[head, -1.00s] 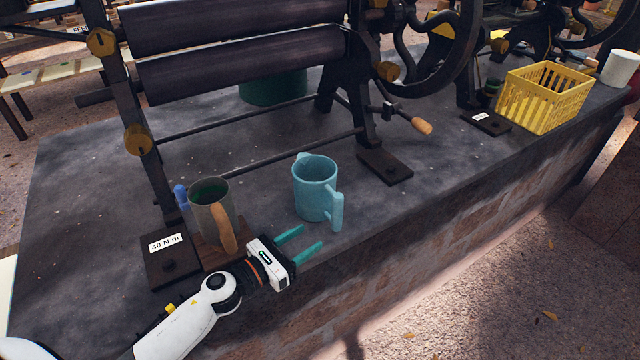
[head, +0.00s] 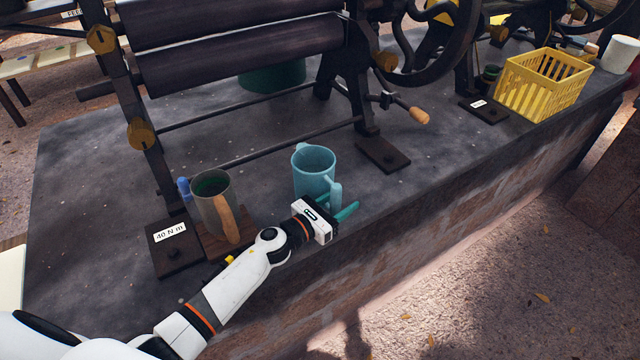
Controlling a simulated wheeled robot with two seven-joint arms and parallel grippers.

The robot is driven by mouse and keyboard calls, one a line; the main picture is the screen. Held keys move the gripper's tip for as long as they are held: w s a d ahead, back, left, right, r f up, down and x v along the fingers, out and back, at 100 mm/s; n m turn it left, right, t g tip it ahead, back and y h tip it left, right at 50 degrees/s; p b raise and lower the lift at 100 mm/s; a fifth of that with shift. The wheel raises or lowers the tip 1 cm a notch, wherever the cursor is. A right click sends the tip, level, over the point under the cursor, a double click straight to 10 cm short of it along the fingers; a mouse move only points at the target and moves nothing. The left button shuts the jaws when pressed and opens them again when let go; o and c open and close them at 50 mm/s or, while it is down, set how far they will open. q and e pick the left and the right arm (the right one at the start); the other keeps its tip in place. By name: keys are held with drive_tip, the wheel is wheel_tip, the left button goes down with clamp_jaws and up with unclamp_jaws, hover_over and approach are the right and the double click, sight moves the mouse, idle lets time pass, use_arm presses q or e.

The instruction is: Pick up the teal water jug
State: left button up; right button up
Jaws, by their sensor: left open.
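The teal water jug (head: 312,172) stands upright on the dark stone bench top (head: 90,140), near its front edge. Its handle is on the front right side, and its lower part is partly hidden by my gripper. My left gripper (head: 340,203) is open, with its teal fingers at the jug's handle side. One finger is close to the handle; I cannot tell whether it touches or whether the handle lies between the fingers. My right gripper does not show.
A grey mug with a wooden handle (head: 216,207) stands on a wooden block left of my gripper. The black roller machine (head: 240,50) rises behind the jug. A yellow basket (head: 543,88) and a white cup (head: 620,54) stand far right.

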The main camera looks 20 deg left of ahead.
use_arm(q)
drive_tip(key=shift+w+d+f, duration=0.1)
drive_tip(key=shift+w+d, duration=0.1)
drive_tip(key=shift+w, duration=0.15)
drive_tip(key=shift+s, duration=0.1)
drive_tip(key=shift+c, duration=0.6)
clamp_jaws()
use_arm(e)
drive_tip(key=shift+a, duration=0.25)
use_arm(q)
drive_tip(key=shift+r, duration=0.35)
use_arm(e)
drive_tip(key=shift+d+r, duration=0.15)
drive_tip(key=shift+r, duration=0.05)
